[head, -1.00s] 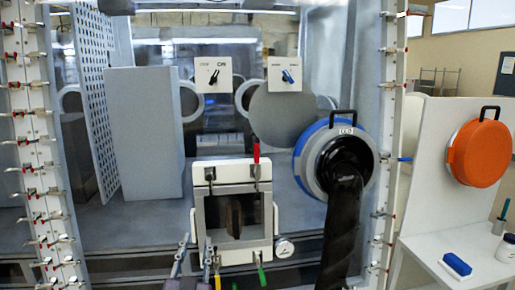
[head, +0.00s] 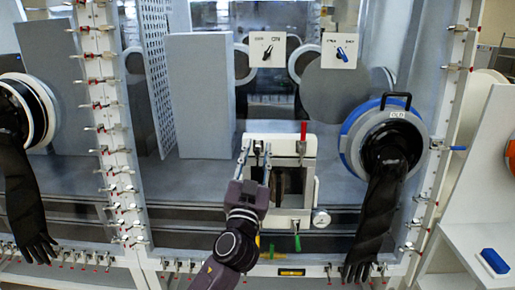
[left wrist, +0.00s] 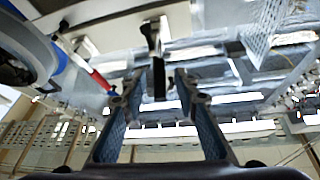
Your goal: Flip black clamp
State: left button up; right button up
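The black clamp (head: 257,147) sits at the upper left of the white-framed door (head: 282,141) in the head view, largely hidden by my gripper. In the left wrist view the black clamp (left wrist: 153,38) sticks down ahead of and between the fingertips. My left gripper (head: 255,158) is open in front of it, one finger to each side. The fingers also show apart in the left wrist view (left wrist: 157,82). I cannot tell whether they touch the clamp. My right gripper is not in view.
A red-handled clamp (head: 303,131) stands upright at the door's upper right. A green handle (head: 297,242) hangs below. A gauge (head: 321,217) is at the door's lower right. A blue-ringed port (head: 352,140) with a hanging black glove (head: 376,215) is to the right.

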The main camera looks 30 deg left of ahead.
pick_arm(q)
grip_shut()
dwell(0.3)
